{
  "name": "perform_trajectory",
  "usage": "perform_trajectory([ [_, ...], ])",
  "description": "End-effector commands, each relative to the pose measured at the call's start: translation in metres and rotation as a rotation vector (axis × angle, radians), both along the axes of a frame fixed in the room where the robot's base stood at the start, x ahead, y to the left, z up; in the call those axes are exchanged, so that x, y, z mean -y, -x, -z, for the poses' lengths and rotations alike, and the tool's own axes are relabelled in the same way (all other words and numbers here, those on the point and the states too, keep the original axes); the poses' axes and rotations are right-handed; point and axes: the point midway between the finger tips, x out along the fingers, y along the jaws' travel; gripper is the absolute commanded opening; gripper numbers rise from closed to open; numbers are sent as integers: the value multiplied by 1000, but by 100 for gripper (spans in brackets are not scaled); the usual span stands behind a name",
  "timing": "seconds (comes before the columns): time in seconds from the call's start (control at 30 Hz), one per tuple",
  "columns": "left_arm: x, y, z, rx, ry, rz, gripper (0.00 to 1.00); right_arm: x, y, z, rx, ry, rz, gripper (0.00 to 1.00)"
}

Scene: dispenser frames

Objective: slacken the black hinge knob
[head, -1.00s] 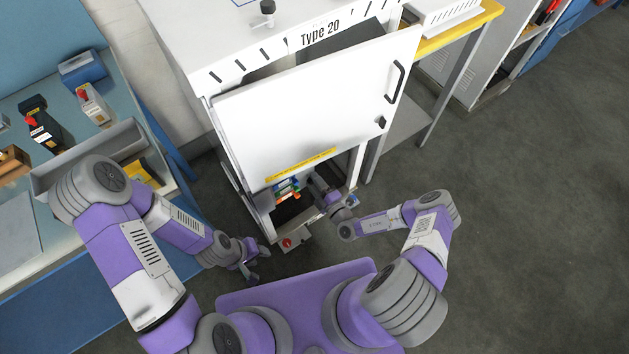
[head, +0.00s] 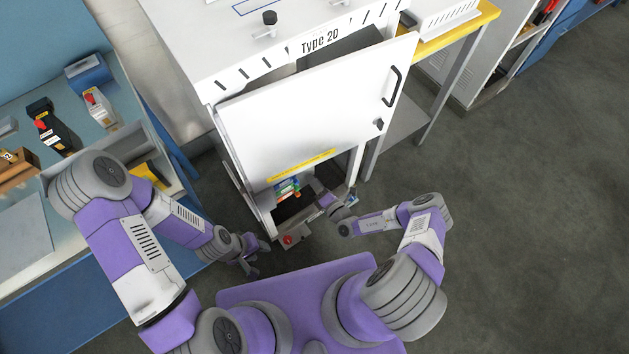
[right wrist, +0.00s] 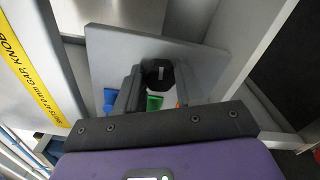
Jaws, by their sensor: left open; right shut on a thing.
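The black hinge knob (right wrist: 158,72) shows in the right wrist view as a dark, faceted knob with a pale mark, in front of a grey plate (right wrist: 110,60). My right gripper (right wrist: 157,84) is shut on it, with a finger on either side. In the head view my right arm reaches under the raised white door (head: 315,110) of the "Type 20" cabinet, and the door hides the knob and the fingertips. My left gripper (head: 250,262) is open and empty, low beside the cabinet's left front corner.
A yellow label (right wrist: 35,80) mentioning a gap and knob is on the door. Coloured items (head: 287,188) lie inside the cabinet, above a red button (head: 287,240). A blue-grey bench is at left; floor at right is clear.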

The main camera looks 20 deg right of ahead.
Motion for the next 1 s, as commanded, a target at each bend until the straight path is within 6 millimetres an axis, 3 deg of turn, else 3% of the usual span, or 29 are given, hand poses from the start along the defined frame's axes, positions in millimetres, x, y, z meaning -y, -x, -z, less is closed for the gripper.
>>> perform_trajectory([
  [0.6, 0, 0, -2, 0, 0, 0, 43, 1, 0, 0, 16, 43, 2, 6],
  [0.63, 0, 0, -2, 0, 0, 0, 43, 1, 0, 0, 16, 43, 2, 38],
  [0.7, 0, 0, -2, 0, 0, 0, 43, 1, 0, 0, 16, 43, 2, 49],
  [0.8, 0, 0, -2, 0, 0, 0, 43, 1, 0, 0, 15, 42, 2, 63],
  [1.0, 0, 0, -2, 0, 0, 0, 43, 0, 0, 0, 16, 42, 1, 63],
])
